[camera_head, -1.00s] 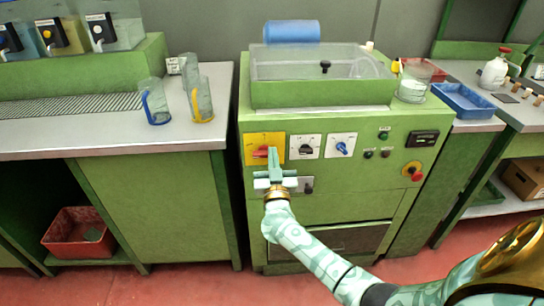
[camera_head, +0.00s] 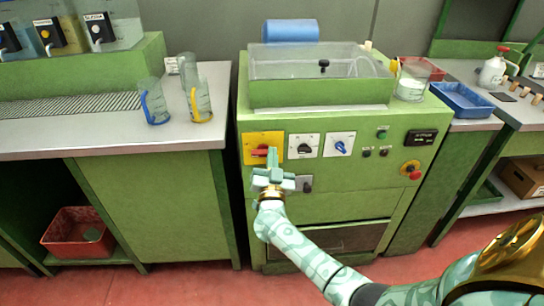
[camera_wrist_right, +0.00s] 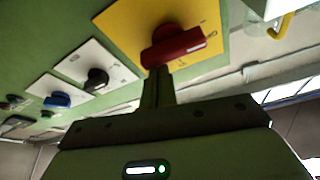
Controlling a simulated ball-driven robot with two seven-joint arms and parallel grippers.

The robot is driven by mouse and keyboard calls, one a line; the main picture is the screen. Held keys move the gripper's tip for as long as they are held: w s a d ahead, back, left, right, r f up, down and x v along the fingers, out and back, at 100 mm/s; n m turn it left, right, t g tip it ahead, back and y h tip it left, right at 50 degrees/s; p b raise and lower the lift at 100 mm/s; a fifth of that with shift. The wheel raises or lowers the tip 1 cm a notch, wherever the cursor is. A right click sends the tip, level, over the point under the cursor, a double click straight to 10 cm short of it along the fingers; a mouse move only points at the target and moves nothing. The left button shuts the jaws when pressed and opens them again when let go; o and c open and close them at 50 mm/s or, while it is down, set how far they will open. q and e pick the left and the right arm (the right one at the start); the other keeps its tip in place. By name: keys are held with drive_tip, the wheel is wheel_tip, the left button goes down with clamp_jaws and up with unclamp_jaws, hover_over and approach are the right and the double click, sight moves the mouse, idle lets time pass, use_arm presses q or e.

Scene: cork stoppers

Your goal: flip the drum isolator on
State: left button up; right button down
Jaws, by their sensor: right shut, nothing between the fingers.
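The drum isolator is a red rotary handle (camera_head: 259,153) on a yellow plate (camera_head: 264,138), at the upper left of the green machine's front panel. In the head view its handle lies about level. It also shows large in the right wrist view (camera_wrist_right: 178,46), its grip pointing right. My right gripper (camera_head: 272,153) is shut and empty, its fingertips right at the handle and covering its right part in the head view. In the wrist view the closed fingers (camera_wrist_right: 158,82) end at the handle's edge; I cannot tell whether they touch. My left gripper is out of view.
A black knob (camera_head: 304,148) and a blue knob (camera_head: 341,147) sit on white plates right of the isolator. Another dark knob (camera_head: 307,187) is below, close to my gripper. A red button (camera_head: 415,175) is farther right. Jugs (camera_head: 200,103) stand on the left counter.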

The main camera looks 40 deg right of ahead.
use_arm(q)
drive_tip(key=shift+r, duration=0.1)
use_arm(e)
drive_tip(key=shift+f, duration=0.15)
drive_tip(key=shift+m, duration=0.3)
use_arm(q)
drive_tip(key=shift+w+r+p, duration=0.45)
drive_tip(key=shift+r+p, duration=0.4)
drive_tip(key=shift+p, duration=0.2)
use_arm(e)
wheel_tip(320, 180, down, 2)
drive_tip(key=m+g, duration=0.1)
drive_tip(key=m, duration=0.3)
drive_tip(key=m+g+h, duration=0.1)
drive_tip(key=m+g, duration=0.1)
drive_tip(key=m, duration=0.2)
drive_tip(key=m+g, duration=0.2)
drive_tip(key=m, duration=0.3)
drive_tip(key=shift+a+f+h, duration=0.1)
drive_tip(key=shift+f+h, duration=0.05)
drive_tip(key=shift+h, duration=0.15)
